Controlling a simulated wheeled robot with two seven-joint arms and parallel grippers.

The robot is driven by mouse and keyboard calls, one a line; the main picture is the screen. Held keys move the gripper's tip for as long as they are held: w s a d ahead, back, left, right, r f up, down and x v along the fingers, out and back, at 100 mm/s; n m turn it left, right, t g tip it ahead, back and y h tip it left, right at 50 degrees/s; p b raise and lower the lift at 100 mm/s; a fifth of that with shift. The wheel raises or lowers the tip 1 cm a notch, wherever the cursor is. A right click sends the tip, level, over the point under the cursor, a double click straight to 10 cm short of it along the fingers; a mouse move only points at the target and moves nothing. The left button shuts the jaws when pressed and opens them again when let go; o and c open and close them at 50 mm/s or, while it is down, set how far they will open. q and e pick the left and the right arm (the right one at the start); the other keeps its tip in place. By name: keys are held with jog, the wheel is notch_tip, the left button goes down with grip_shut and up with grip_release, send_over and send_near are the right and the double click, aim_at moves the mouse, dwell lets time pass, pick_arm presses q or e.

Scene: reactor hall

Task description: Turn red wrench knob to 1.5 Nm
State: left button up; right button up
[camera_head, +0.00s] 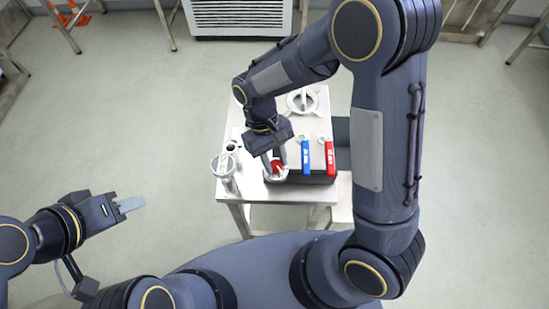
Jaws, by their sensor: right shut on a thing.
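A small red knob (277,165) sits on a round silver base at the front of the table. My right gripper (274,172) points down over it and is shut on the knob, with a finger on each side. The fingers hide part of the knob, and I cannot read its setting. A red-handled wrench (329,158) and a blue-handled wrench (306,157) lie side by side to the right of the knob. My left gripper (131,204) is out over the floor, left of the table and apart from it. Its fingers show as one block.
The metal table (238,128) also carries a round clear-topped container (223,165) at its left front and a ring-shaped silver fixture (302,101) at the back. A white grilled unit (238,17) stands at the far wall. The floor left of the table is free.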

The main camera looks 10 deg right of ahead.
jog(key=shift+m, duration=0.5)
jog(key=o, duration=1)
jog(key=v, duration=0.8)
jog(key=shift+d, duration=0.15)
